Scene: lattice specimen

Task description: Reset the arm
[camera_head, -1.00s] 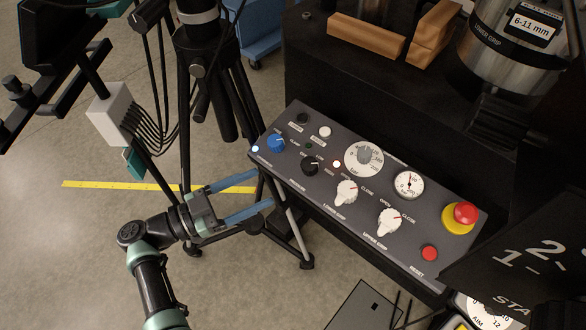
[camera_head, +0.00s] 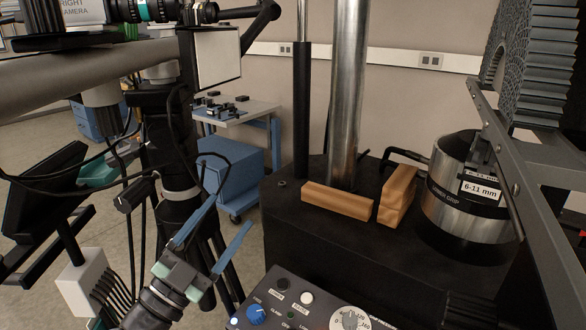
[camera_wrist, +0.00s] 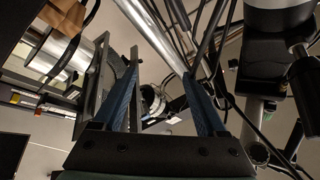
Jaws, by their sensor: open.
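My gripper (camera_head: 212,228) is in the lower left of the head view, its two blue fingers spread apart and pointing up, with nothing between them. It stands to the left of the control panel (camera_head: 290,308) and in front of the camera tripod. In the wrist view my gripper (camera_wrist: 165,100) also shows with its blue fingers apart and empty. Behind them in that view are a metal column and the dark frame of the machine.
Two wooden blocks (camera_head: 337,201) (camera_head: 397,195) lie on the black machine base (camera_head: 330,245). The metal lower grip (camera_head: 468,212) stands to their right. A tripod (camera_head: 180,185) with cables and a white box (camera_head: 85,285) crowd the left. A blue cart (camera_head: 228,170) stands behind.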

